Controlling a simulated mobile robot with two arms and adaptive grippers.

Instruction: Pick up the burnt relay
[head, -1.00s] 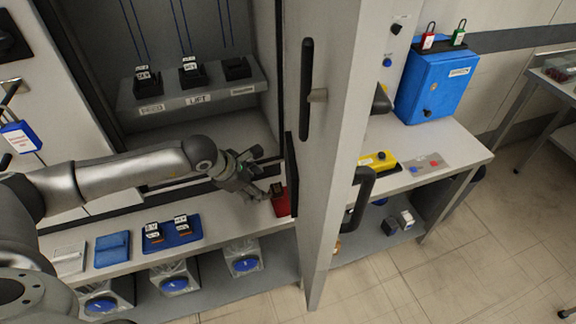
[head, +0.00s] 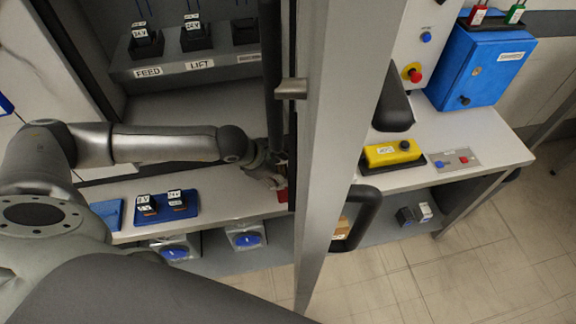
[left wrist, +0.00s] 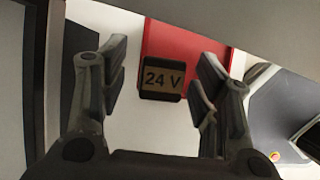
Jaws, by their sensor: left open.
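A dark relay with a tan "24 V" label (left wrist: 162,80) sits at the edge of a red tray (left wrist: 190,45) in the left wrist view. No burn marks can be made out on it. My left gripper (left wrist: 162,62) is open, with one finger on each side of the relay and clear gaps between. In the head view my left gripper (head: 276,178) is over the red tray (head: 255,196), beside the door edge, and hides the relay. My right gripper is not in view.
The tall grey cabinet door (head: 345,130) stands close right of my left gripper. A blue tray (head: 166,207) with two relays lies on the left of the bench. Relays labelled FEED (head: 146,42) and LIFT (head: 195,36) sit on the cabinet shelf. A yellow button box (head: 380,155) is beyond the door.

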